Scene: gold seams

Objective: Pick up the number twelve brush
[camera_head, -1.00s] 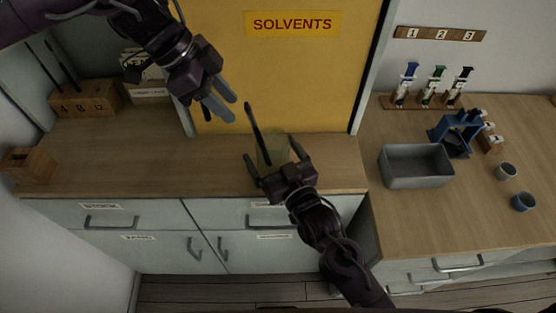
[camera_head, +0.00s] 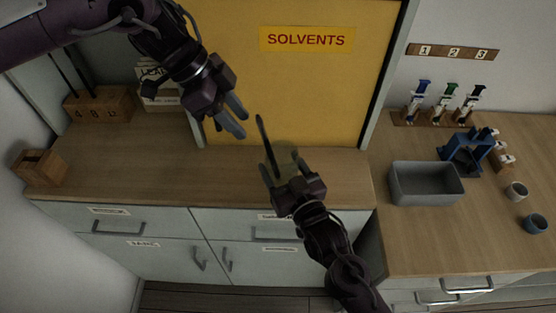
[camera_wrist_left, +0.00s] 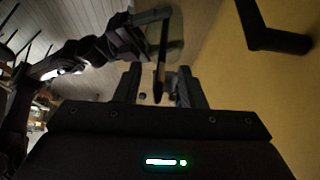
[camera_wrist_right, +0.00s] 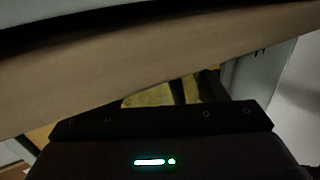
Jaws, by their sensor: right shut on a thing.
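A dark, thin brush (camera_head: 264,142) stands tilted in a translucent yellowish jar (camera_head: 286,160). I cannot read a number on it. My right gripper (camera_head: 279,168) is shut on the jar, in front of the yellow door; I cannot tell whether the jar touches the counter. My left gripper (camera_head: 238,120) is open and empty, up and left of the brush's upper end. In the left wrist view the brush (camera_wrist_left: 162,60) points from the jar (camera_wrist_left: 176,35) toward the space between my left fingers (camera_wrist_left: 158,88). The right wrist view shows the jar (camera_wrist_right: 147,96) only partly.
A wooden block (camera_head: 98,106) marked 4, 8 and 12 holds two brushes at the back left. A smaller wooden block (camera_head: 40,168) is at the left edge. A grey bin (camera_head: 427,187), a blue device (camera_head: 466,153) and small cups (camera_head: 535,223) stand on the right counter.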

